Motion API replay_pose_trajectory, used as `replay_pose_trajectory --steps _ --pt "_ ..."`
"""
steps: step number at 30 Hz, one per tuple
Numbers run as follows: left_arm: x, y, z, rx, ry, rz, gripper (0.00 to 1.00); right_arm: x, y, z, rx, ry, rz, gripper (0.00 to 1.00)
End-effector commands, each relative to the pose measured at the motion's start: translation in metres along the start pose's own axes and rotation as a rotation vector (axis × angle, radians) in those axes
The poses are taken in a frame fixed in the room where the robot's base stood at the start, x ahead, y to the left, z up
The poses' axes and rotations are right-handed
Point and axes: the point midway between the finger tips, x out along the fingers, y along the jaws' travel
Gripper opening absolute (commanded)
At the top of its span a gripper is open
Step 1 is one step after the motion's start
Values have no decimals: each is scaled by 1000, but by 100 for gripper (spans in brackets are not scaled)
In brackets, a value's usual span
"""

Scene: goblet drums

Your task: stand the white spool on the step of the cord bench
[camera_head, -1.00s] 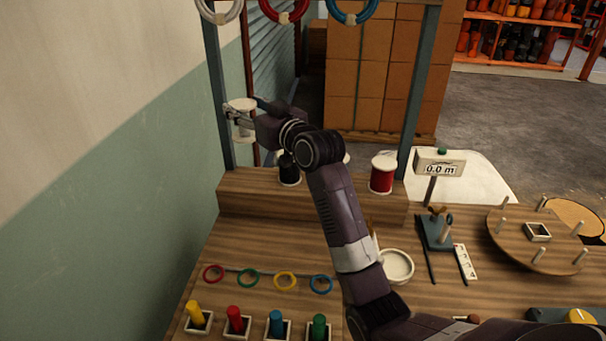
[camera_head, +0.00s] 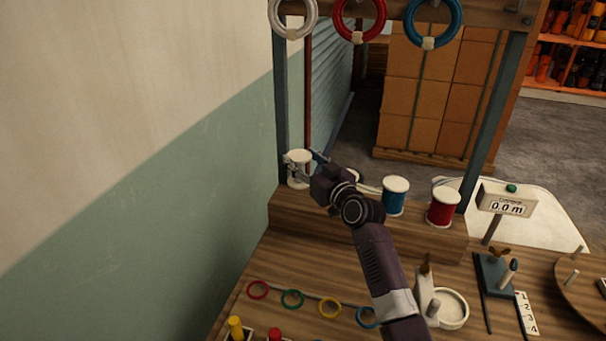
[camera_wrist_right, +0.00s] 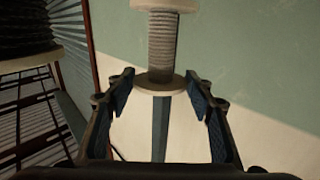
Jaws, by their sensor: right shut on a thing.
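The white spool (camera_head: 299,170) is upright at the far left end of the raised wooden step (camera_head: 340,222) of the cord bench. My right gripper (camera_head: 303,162) is shut on it from the right. My left gripper is not in view.
A blue spool (camera_head: 395,197) and a red spool (camera_head: 443,208) stand on the step to the right. A dark spool (camera_wrist_right: 25,28) shows in the wrist view. Frame posts rise at the step's ends, with cord rings hanging above. A meter sign (camera_head: 507,205) stands at right.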

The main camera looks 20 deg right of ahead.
Motion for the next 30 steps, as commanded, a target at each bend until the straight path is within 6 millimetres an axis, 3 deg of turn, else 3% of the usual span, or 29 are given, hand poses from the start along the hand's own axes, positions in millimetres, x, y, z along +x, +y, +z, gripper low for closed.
replay_pose_trajectory --steps 3,10,23,24,30 --pt "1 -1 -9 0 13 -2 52 0 0 10 1 1 1 16" --pt "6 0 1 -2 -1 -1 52 1 1 43 0 0 1 16" --pt "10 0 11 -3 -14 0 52 1 1 49 -1 2 1 16" --pt "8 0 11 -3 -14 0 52 1 1 48 0 1 1 53" --pt "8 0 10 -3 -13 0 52 1 1 48 0 0 1 56"
